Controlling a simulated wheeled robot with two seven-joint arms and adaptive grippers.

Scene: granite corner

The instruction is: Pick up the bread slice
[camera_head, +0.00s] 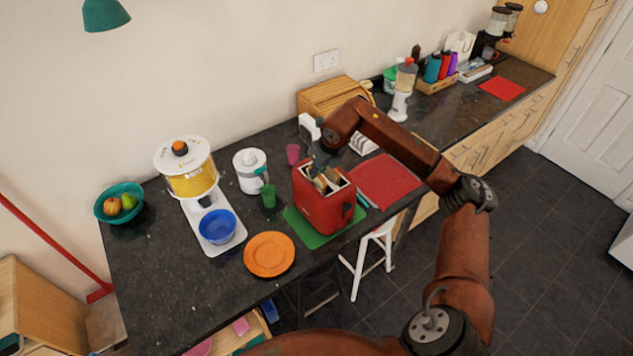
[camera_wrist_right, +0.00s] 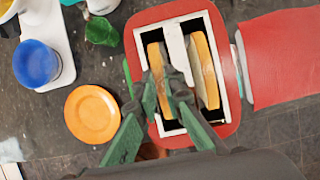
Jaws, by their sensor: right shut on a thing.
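A red toaster (camera_head: 321,208) stands on a green mat near the counter's front edge; it also fills the middle of the right wrist view (camera_wrist_right: 225,112). Its two slots hold bread slices, the left slice (camera_wrist_right: 155,56) and the right slice (camera_wrist_right: 206,62). My right gripper (camera_wrist_right: 164,88) reaches down over the toaster, its fingers on either side of the left slice and shut on it. The slice's lower part is hidden in the slot. In the head view my right gripper (camera_head: 320,162) is small and partly hidden by its arm. My left gripper is not in view.
An orange plate (camera_head: 269,254) and a blue bowl (camera_head: 217,226) stand left of the toaster. A green cup (camera_head: 268,196) and a pink cup (camera_head: 293,154) are close behind it. A red mat (camera_head: 388,183) lies to its right. The counter's front left is clear.

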